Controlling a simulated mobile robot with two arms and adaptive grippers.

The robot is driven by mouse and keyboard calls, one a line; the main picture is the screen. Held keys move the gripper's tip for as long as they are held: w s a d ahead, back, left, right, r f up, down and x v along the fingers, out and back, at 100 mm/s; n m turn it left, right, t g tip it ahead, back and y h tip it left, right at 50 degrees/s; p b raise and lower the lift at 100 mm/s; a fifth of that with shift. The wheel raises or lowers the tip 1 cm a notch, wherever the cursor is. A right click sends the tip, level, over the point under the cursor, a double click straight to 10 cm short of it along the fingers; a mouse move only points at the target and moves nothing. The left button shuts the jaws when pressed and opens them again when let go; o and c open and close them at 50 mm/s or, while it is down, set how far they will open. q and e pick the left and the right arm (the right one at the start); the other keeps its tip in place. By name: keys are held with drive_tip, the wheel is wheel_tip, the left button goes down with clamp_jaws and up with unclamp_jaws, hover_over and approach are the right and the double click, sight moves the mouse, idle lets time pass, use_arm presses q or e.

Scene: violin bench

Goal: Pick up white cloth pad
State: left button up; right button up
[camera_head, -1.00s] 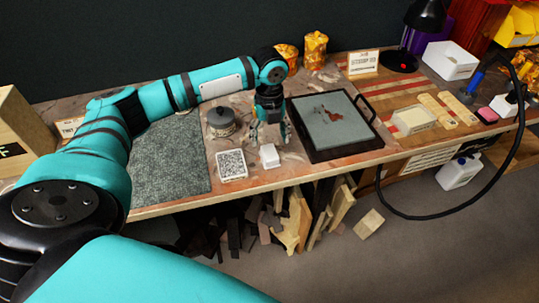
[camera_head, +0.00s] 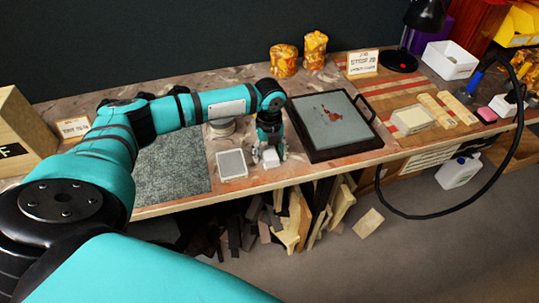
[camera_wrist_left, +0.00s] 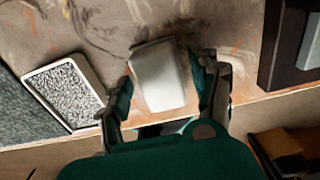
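The white cloth pad (camera_head: 270,160) is a small white block near the front edge of the bench. In the left wrist view the pad (camera_wrist_left: 158,72) lies between the two fingers, with a gap on the right. My left gripper (camera_head: 269,152) points down over the pad, its fingers apart on either side. In the wrist view the gripper (camera_wrist_left: 165,85) is open, and I see no clear grip on the pad. My right gripper is not in view.
A shallow white-rimmed tray (camera_head: 232,164) with grey grains sits left of the pad. A dark-framed tray (camera_head: 345,151) lies to the right. A grey mat (camera_head: 170,165) and a round grey container (camera_head: 222,128) are left and behind. The bench edge is close in front.

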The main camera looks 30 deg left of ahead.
sight(270, 152)
use_arm(q)
drive_tip(key=c, duration=0.9)
drive_tip(key=shift+r, duration=0.1)
drive_tip(key=shift+r, duration=0.65)
wheel_tip(270, 152, up, 2)
drive_tip(key=shift+r, duration=0.15)
drive_tip(key=s+a, duration=0.2)
drive_tip(key=s, duration=0.2)
drive_tip(key=s+a+r+b, duration=0.1)
drive_tip(key=s+a, duration=0.1)
drive_tip(key=s, duration=0.3)
drive_tip(key=s+a, duration=0.2)
drive_tip(key=s, duration=0.3)
drive_tip(key=shift+s+a+r, duration=0.15)
drive_tip(key=shift+s+a, duration=0.05)
drive_tip(key=shift+a, duration=0.2)
